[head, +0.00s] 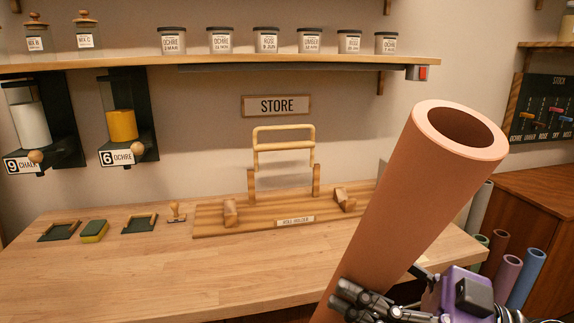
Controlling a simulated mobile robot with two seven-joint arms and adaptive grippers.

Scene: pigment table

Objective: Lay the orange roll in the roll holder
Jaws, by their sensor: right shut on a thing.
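The orange roll (405,190) is a long hollow tube, large in the head view's right half. It stands tilted, its open upper end leaning right and towards me. My right gripper (380,288) is shut on its lower part, with dark fingers at the roll's sides. The roll's lower end runs out of the picture. The roll holder (260,222) is a wooden board at the back of the table, with two angled wooden blocks, two uprights and a label. The roll is apart from the blocks, in front of the holder's right end, and hides part of it. My left gripper is not in view.
On the table (130,280) left of the holder lie a sponge (94,231), two dark trays and a stamp (177,212). Dispensers and a jar shelf (200,66) are above. Several coloured rolls (508,275) stand at right. The table's front left is clear.

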